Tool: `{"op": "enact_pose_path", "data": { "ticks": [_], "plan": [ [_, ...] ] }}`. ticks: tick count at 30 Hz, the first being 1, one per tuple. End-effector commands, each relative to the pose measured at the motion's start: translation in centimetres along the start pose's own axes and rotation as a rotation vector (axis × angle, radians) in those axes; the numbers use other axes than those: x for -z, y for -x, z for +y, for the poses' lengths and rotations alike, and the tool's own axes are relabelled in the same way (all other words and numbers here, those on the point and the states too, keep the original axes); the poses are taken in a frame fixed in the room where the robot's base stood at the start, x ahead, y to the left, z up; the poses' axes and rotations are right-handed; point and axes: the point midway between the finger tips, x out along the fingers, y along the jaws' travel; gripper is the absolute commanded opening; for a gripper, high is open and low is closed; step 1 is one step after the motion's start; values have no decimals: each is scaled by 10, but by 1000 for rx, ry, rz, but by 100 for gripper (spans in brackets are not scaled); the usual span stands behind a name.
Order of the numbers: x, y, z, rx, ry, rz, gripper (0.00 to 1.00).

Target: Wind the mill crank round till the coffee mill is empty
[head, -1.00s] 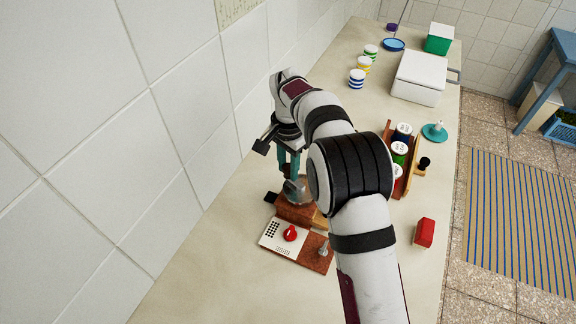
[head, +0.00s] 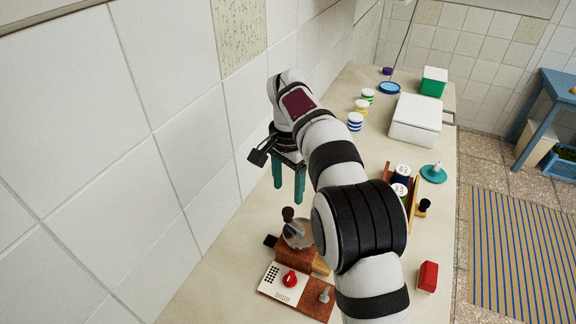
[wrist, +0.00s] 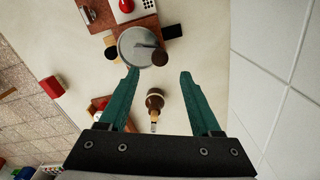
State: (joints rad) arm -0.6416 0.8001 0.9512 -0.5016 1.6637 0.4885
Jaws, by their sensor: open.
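The coffee mill (head: 296,256) has a wooden base and a grey round top, and stands on the counter near the tiled wall. Its crank ends in a dark brown knob (head: 288,214). The mill top (wrist: 134,42) and the knob (wrist: 160,57) also show in the wrist view, just beyond my fingertips. My gripper (head: 288,192) has teal fingers pointing down, above the mill and apart from it. In the wrist view my gripper (wrist: 158,74) is open with nothing between its fingers. I cannot see how full the mill is.
A panel with a red knob (head: 290,279) lies in front of the mill. A brown-handled object (wrist: 155,100) stands on the counter below my gripper. A spool rack (head: 412,195), a red block (head: 428,277) and a white box (head: 415,118) are to the right. The wall is close on the left.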

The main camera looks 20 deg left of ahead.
Motion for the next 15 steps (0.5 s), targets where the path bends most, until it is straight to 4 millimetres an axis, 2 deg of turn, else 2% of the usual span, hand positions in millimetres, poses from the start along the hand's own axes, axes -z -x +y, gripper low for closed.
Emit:
{"op": "enact_pose_path", "data": {
  "ticks": [3, 6, 10, 15],
  "plan": [
    [1, 35, -1, 4, 0, 4, 65],
    [1, 55, -1, 2, 1, 3, 65],
    [0, 69, 0, 1, 0, 1, 65],
    [0, 72, 0, 0, 0, 0, 65]
  ]
}}
